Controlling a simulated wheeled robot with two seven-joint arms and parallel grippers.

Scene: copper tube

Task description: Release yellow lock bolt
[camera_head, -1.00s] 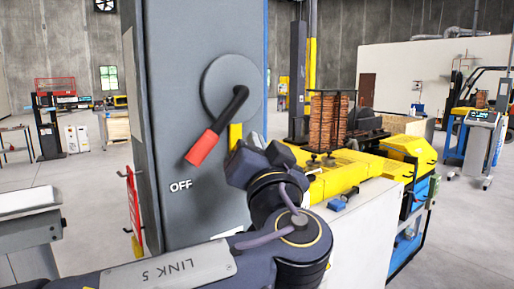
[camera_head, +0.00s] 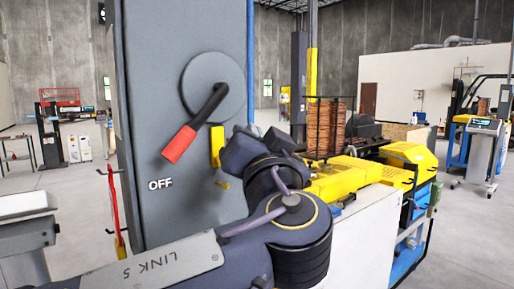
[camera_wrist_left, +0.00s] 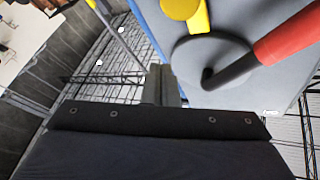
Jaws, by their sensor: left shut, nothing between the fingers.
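The yellow lock bolt (camera_head: 217,146) is on the grey cabinet front (camera_head: 180,225), right of the red-tipped switch lever (camera_head: 180,144). The lever hangs down-left from a round grey disc (camera_head: 212,88), near the word OFF. In the left wrist view the yellow bolt (camera_wrist_left: 198,16) shows at the top edge, partly cut off, beside the disc (camera_wrist_left: 212,62) and the red handle (camera_wrist_left: 290,38). My left gripper (camera_head: 236,152) is just right of the bolt in the head view; its fingers (camera_wrist_left: 161,84) are shut and empty, apart from the bolt in the wrist view.
A small yellow piece (camera_head: 222,184) shows below the bolt, by my wrist. A yellow machine (camera_head: 365,175) with copper coils (camera_head: 326,128) and a white cabinet (camera_head: 365,235) stand at right. A grey table (camera_head: 25,225) is at left. Open floor lies beyond.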

